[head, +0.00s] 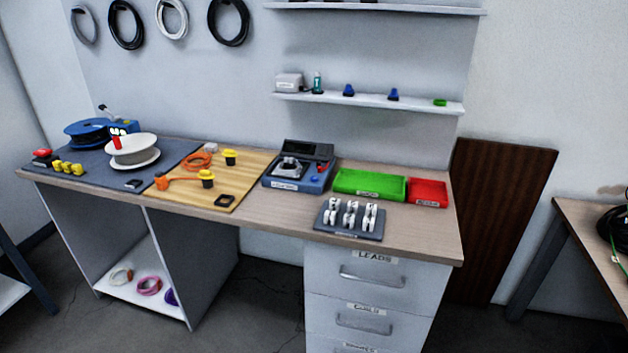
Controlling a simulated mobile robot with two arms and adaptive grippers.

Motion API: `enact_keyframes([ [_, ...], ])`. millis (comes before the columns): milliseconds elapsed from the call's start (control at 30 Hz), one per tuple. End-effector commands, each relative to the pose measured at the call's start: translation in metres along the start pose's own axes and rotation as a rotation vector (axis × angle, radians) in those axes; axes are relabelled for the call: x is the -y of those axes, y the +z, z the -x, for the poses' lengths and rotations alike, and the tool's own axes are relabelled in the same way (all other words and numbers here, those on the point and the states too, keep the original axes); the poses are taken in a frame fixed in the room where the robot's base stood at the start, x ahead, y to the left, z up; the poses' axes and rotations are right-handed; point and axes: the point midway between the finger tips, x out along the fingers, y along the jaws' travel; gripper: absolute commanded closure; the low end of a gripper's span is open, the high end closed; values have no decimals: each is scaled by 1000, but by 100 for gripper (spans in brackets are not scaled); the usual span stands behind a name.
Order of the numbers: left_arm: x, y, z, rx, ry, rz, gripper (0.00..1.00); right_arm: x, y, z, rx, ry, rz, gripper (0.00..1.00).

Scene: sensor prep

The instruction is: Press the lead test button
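A blue test device (298,168) with a dark upright panel stands on the workbench, right of the middle. It has a label on its front that is too small to read for sure, a grey clamp-like part (289,168) on top, a small blue spot (314,180) at its right front that may be a button, and a red part (322,167) behind it. I cannot tell which of these is the lead test button. Neither of my grippers shows in the head view.
A green tray (370,184) and a red tray (427,193) stand right of the device. A grey holder (372,230) with white pieces lies in front. A wooden board (185,192) with orange cable and a white spool (134,143) are left. Drawers are below; the floor in front is clear.

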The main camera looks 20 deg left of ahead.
Motion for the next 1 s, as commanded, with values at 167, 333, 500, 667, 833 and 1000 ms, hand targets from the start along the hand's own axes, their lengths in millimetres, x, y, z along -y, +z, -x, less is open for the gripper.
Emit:
enact_keyframes([
  [167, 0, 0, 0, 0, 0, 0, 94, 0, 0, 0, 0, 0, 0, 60],
  [333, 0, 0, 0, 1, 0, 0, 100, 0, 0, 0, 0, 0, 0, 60],
  [500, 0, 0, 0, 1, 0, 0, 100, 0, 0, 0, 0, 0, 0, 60],
  [667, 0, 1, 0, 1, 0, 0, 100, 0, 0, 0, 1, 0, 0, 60],
  [833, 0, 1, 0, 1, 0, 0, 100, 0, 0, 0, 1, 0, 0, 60],
  [1000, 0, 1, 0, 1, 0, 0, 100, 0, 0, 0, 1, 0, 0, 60],
])
